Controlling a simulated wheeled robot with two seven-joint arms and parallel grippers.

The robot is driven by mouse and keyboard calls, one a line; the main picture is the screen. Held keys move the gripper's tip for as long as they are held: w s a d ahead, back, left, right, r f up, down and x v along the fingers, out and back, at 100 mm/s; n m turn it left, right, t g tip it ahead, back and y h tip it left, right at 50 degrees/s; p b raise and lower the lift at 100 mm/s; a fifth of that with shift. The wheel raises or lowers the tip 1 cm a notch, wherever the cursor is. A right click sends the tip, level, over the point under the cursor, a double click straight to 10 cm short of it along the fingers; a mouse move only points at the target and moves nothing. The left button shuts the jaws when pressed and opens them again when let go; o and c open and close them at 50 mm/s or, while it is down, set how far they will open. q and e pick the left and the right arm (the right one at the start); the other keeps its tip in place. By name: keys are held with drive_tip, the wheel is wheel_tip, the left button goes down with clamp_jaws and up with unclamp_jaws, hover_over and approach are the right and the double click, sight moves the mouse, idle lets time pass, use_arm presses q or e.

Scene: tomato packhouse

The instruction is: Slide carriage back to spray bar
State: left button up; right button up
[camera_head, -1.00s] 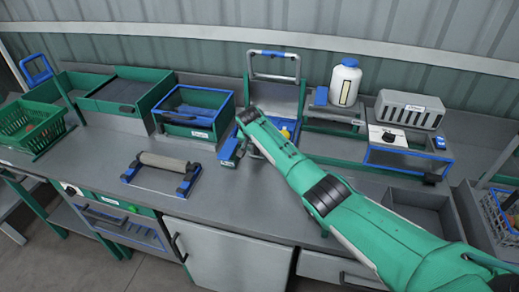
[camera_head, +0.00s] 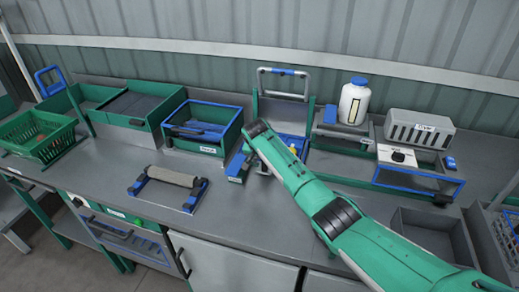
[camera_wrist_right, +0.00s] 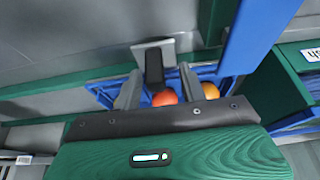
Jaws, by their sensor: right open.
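In the right wrist view the blue tray (camera_wrist_right: 100,91) holds a red tomato (camera_wrist_right: 165,97) and an orange one (camera_wrist_right: 210,91). A dark upright handle (camera_wrist_right: 154,66) on a grey bracket (camera_wrist_right: 146,46) stands between the fingertips of my right gripper (camera_wrist_right: 157,76). The gripper is open, a finger on each side; contact cannot be told. In the head view my forearm hides much of the station. I cannot make out the spray bar.
A green bin with blue rim (camera_head: 203,148) stands close left of the station. A blue-capped white bottle (camera_head: 354,101) and a grey slotted box (camera_head: 420,128) stand right. A roller on a blue-ended frame (camera_head: 168,177) lies front left.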

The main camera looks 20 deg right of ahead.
drive_tip(key=b+v, duration=0.2)
drive_tip(key=v, duration=0.9)
drive_tip(key=shift+a+r, duration=0.2)
